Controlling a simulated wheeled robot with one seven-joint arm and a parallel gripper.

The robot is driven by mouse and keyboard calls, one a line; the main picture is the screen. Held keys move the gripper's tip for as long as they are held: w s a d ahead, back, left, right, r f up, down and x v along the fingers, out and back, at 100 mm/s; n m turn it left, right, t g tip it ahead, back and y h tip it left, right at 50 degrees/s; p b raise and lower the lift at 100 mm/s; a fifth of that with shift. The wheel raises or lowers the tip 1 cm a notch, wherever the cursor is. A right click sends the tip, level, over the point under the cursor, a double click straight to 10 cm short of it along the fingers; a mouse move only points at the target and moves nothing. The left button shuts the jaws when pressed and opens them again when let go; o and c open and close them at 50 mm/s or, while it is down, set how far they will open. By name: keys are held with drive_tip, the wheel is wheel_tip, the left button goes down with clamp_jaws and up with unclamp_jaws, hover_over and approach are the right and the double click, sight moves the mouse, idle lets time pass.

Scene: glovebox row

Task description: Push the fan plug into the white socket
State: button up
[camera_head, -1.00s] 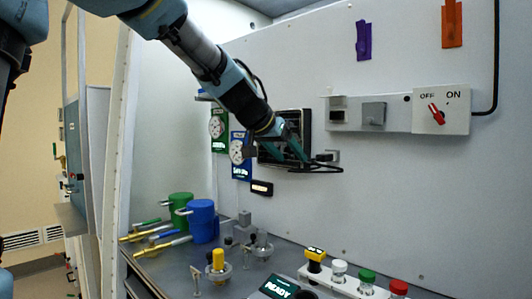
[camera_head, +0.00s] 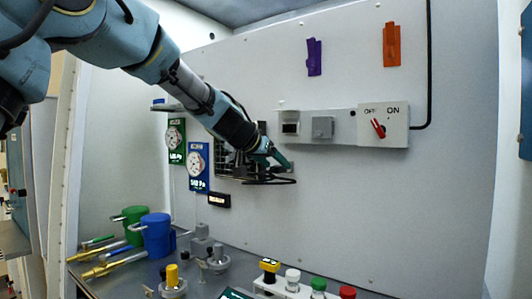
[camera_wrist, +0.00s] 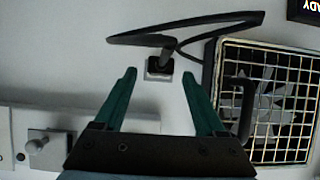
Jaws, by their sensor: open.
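In the wrist view, the black fan plug (camera_wrist: 160,62) sits at a small whitish socket block (camera_wrist: 158,72) on the wall, with its black cord looping away. I cannot tell how deep it is in. My gripper (camera_wrist: 159,75) is open, with one teal finger on each side of the plug and a gap on both sides. In the head view my gripper (camera_head: 277,162) is at the wall and hides the plug and block. The fan (camera_wrist: 268,98), behind a square wire grille, is on the wall beside them and is partly hidden in the head view (camera_head: 228,168).
A wall panel with box outlets (camera_head: 322,127) and an OFF/ON red switch (camera_head: 378,128) is right of my gripper. Gauges (camera_head: 197,163) hang to the left. Blue (camera_head: 157,235) and green (camera_head: 134,224) canisters and coloured buttons (camera_head: 318,285) are on the bench below.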

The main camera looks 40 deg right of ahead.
drive_tip(key=shift+w+d+f, duration=0.1)
drive_tip(key=shift+d+f, duration=0.2)
drive_tip(key=shift+d, duration=0.2)
clamp_jaws()
idle(0.8)
